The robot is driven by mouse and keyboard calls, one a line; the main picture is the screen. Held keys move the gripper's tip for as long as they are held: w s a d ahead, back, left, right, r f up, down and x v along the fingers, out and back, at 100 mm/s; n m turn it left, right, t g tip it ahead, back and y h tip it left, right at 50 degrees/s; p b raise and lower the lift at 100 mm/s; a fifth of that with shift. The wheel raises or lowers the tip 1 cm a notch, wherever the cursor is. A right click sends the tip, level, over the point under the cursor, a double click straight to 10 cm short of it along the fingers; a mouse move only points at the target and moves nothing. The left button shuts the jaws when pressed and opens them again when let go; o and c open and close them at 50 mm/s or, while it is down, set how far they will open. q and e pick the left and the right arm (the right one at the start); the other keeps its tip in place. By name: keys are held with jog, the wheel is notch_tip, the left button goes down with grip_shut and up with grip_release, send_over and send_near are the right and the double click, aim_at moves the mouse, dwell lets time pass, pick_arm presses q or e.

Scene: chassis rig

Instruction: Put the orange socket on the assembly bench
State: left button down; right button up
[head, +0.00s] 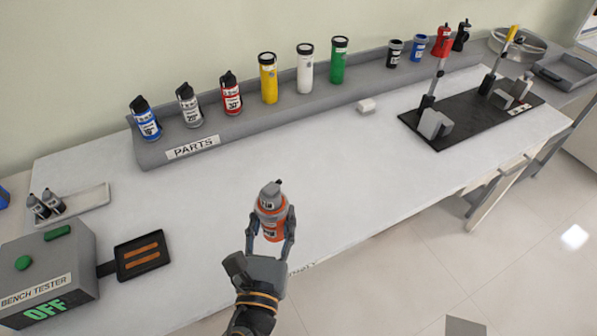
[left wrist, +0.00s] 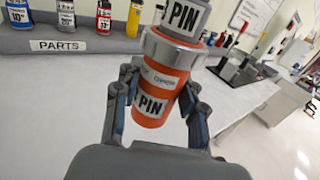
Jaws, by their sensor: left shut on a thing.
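The orange socket (head: 272,228) is a short orange cylinder with a grey collar and white labels. A grey piece with a dark top (head: 270,195) stands in or on its upper end. In the left wrist view the orange socket (left wrist: 155,95) is close up, slightly tilted, and both it and the grey piece (left wrist: 186,17) carry a "PIN" label. My left gripper (head: 271,222) is shut on the orange socket, one finger on each side. It appears above the white bench top (head: 340,180), near the front edge; the height is hard to judge. My right gripper is not in view.
A grey PARTS rack (head: 230,125) with several coloured bottles runs along the back. A bench tester (head: 45,275) reading OFF and a black tray (head: 141,257) stand at left. A black fixture board (head: 455,125) is at right. The middle of the bench is mostly clear.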

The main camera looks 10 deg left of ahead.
pick_arm(q)
jog(key=w+a+f+b, duration=0.1)
jog(key=w+f+b, duration=0.1)
jog(key=w+f, duration=0.1)
jog(key=w+a+f+b, duration=0.2)
jog(key=w+b, duration=0.1)
jog(key=w, duration=0.1)
jog(key=w+a+f+b, duration=0.2)
jog(key=w+f, duration=0.1)
jog(key=w, duration=0.1)
jog(key=shift+a+f+b, duration=0.25)
jog(key=shift+f+b, duration=0.05)
jog(key=shift+b, duration=0.05)
jog(key=shift+w+a+f, duration=0.1)
jog(key=shift+w+f, duration=0.1)
jog(key=shift+w, duration=0.1)
jog(key=shift+w+f+b, duration=0.1)
jog(key=shift+f+b, duration=0.1)
jog(key=shift+b, duration=0.2)
jog(key=f+b, duration=0.3)
jog(key=b, duration=0.1)
jog(key=shift+w+a+f+b, duration=0.2)
jog(key=shift+f+b, duration=0.1)
jog(key=shift+f, duration=0.05)
jog(key=shift+r, duration=0.15)
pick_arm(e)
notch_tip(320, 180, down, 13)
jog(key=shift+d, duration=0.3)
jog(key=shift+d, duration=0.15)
